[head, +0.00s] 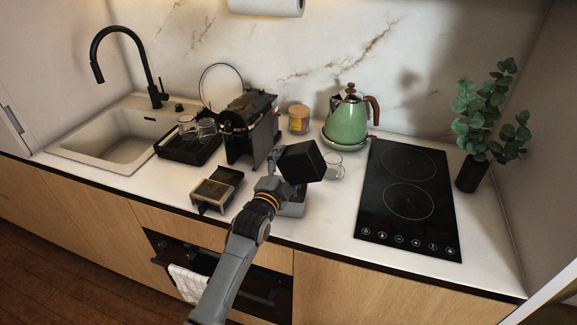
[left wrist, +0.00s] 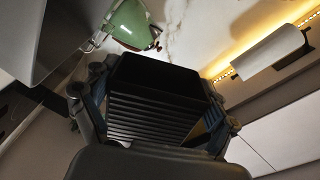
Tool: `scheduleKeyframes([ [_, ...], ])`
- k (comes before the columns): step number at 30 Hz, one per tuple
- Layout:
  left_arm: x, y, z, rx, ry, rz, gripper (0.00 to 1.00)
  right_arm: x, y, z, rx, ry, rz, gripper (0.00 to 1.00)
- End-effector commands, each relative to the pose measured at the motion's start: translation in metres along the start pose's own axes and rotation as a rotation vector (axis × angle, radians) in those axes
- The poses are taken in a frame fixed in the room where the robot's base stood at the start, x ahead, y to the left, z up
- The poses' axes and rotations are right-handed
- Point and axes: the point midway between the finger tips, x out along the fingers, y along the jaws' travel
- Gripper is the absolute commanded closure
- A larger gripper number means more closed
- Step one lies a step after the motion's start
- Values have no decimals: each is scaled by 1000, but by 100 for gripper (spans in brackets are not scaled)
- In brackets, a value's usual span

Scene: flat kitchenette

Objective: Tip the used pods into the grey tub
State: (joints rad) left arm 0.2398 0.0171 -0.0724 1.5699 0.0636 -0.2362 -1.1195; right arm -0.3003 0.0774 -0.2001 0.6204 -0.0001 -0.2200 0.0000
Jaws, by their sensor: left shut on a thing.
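My left gripper (head: 277,178) is shut on a black pod container (head: 303,162), a box with ribs on one face, and holds it above the counter. In the left wrist view the container (left wrist: 155,90) sits between the fingers and looks tilted. The grey tub (head: 293,209) stands on the counter below, partly hidden by my gripper and the container. I cannot see the used pods or the inside of the tub. The black coffee machine (head: 262,138) stands behind and left of my gripper. My right gripper is not in view.
A drip tray piece (head: 217,189) lies left of my arm. A glass (head: 333,165), a green kettle (head: 347,123) and a jar (head: 299,119) stand behind. The hob (head: 408,198) is to the right, the sink (head: 112,138) and black rack (head: 187,148) to the left.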

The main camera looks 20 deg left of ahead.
Motion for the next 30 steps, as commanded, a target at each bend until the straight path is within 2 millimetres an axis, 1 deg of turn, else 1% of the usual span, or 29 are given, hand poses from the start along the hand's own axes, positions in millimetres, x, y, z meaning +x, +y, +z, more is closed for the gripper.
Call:
scheduleKeyframes([
  [7, 0, 0, 0, 0, 0, 0, 46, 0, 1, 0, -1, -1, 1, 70],
  [15, 0, -2, 1, 5, -3, 1, 46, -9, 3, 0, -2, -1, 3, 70],
  [20, 0, 0, -1, 28, 0, -1, 46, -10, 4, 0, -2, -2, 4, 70],
  [23, 0, 2, -6, 125, 2, -2, 46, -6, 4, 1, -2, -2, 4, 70],
  [25, 0, 4, -12, 251, 3, -4, 46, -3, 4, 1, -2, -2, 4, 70],
  [29, 0, 5, -28, 575, 4, -4, 46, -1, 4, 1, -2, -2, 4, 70],
  [30, 0, 5, -33, 684, 4, -4, 46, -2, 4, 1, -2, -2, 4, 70],
])
